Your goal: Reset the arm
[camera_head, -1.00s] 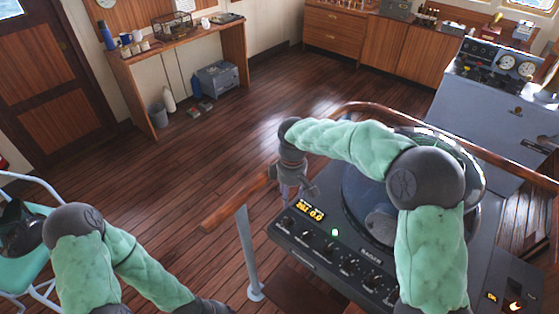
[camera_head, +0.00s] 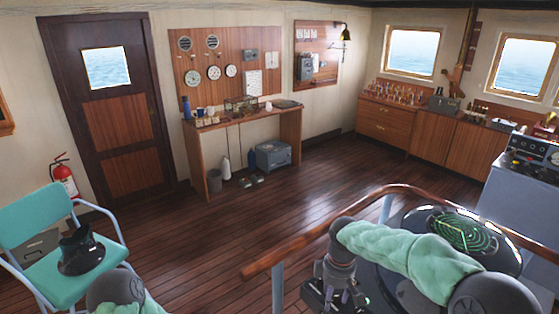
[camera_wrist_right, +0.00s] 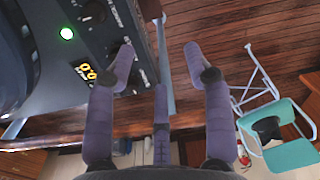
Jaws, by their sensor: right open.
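My right arm, with pale green sleeves and dark joints, crosses in front of the radar console (camera_head: 470,225) in the head view. My right gripper (camera_head: 336,302) hangs down by the console's left side, partly cut off at the bottom edge. In the right wrist view its purple-grey fingers (camera_wrist_right: 160,52) are spread apart with nothing between them. The console's knob panel (camera_wrist_right: 92,25) lies beside the left finger there; contact cannot be told. Only part of my left arm (camera_head: 118,290) shows at the bottom left of the head view; its gripper is out of frame.
A wooden handrail (camera_head: 330,225) runs around the console, close to my right arm. A teal chair (camera_head: 38,215) holding a dark object (camera_head: 80,252) stands at the left. A desk (camera_head: 250,125) and cabinets (camera_head: 435,135) line the walls. The middle floor is open.

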